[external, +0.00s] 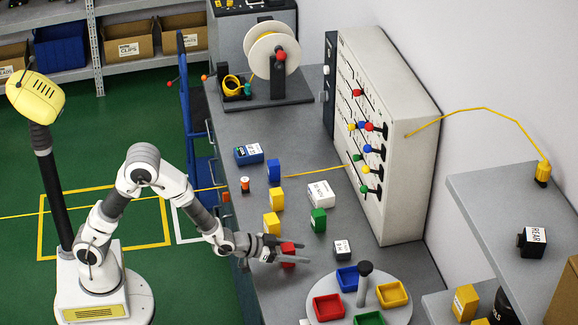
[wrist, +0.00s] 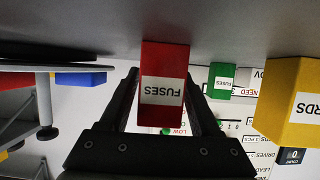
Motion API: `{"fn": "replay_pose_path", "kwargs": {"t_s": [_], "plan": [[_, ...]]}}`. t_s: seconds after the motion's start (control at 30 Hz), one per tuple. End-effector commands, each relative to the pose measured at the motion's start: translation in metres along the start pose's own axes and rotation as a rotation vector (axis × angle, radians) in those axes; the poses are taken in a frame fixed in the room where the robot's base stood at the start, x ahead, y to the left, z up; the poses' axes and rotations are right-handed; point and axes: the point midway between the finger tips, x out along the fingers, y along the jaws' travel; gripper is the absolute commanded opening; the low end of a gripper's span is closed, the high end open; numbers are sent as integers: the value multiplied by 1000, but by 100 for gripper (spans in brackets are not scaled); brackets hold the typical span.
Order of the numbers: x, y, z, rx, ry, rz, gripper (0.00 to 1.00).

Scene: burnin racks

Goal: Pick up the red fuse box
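The red fuse box (external: 288,256) stands on the grey bench near its front end. In the wrist view, the red fuse box (wrist: 163,70) shows a white FUSES label, upside down in the picture. My gripper (external: 292,252) is low over the bench, with one finger on each side of the box. In the wrist view, the fingers of my gripper (wrist: 164,85) look open around it, with a narrow gap beside it. Parts of the box's sides are hidden by the fingers.
A round tray (external: 390,313) with coloured bins and a centre post is close on the right. A white panel (external: 385,130) stands behind.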

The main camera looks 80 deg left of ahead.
Motion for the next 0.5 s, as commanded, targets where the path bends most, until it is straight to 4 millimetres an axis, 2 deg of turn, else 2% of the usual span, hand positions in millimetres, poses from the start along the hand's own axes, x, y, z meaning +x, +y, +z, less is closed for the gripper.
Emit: {"fn": "replay_pose_path", "kwargs": {"t_s": [0.03,0.33,0.5], "plan": [[0,0,0,0,0,0,53],[0,0,0,0,0,0,0],[0,0,0,0,1,0,0]]}}
